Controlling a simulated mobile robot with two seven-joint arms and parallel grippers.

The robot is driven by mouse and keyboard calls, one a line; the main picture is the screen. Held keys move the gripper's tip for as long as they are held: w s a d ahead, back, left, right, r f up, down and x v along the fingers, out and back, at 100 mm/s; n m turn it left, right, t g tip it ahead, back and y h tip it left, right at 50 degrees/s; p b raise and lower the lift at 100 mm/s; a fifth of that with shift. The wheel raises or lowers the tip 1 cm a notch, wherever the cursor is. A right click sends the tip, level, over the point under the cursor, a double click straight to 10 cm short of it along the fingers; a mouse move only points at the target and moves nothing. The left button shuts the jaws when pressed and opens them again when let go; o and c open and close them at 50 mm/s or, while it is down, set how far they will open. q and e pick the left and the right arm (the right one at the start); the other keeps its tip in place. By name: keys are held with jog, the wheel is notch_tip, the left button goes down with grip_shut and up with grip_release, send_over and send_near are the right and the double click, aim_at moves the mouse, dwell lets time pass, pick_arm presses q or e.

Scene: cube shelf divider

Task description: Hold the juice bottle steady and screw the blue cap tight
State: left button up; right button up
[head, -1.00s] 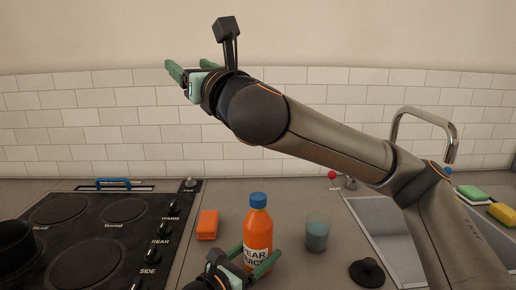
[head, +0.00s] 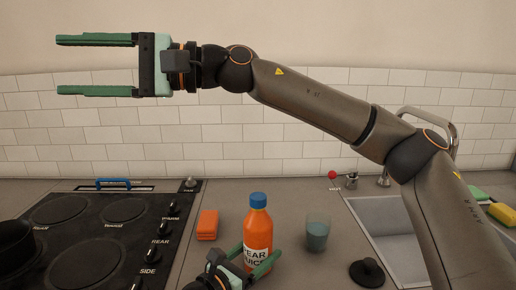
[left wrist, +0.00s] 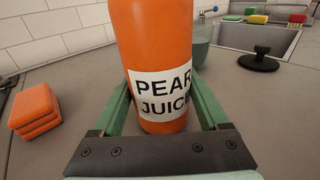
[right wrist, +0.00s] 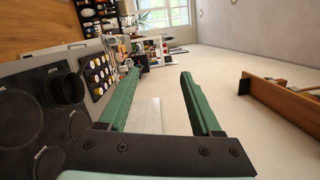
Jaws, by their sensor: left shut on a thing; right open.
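The juice bottle (head: 258,228) is orange with a white "PEAR JUICE" label and stands upright on the counter. Its blue cap (head: 258,200) sits on top of the neck; I cannot tell how tight it is. My left gripper (head: 252,262) is shut on the lower part of the bottle, a finger on each side of the label. The left wrist view also shows the bottle (left wrist: 160,60) between the green fingers. My right gripper (head: 97,65) is open and empty, high in front of the wall, up and left of the bottle. The right wrist view shows its fingers (right wrist: 160,95) apart with nothing between.
An orange block stack (head: 208,225) stands left of the bottle, a bluish glass (head: 317,233) right of it. A black stopper (head: 367,272) lies by the sink (head: 385,225). The black stove (head: 95,235) is at the left. My right arm crosses above the counter.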

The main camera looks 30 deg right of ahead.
notch_tip(320, 180, down, 7)
jog(key=d+n+g+h, duration=0.2)
jog(key=h, duration=0.2)
jog(key=g+h, duration=0.5)
jog(key=h, duration=0.8)
send_near(258, 196)
jog(key=shift+a+m, duration=0.15)
jog(key=shift+m, duration=0.25)
jog(key=shift+f, duration=4.4)
grip_shut()
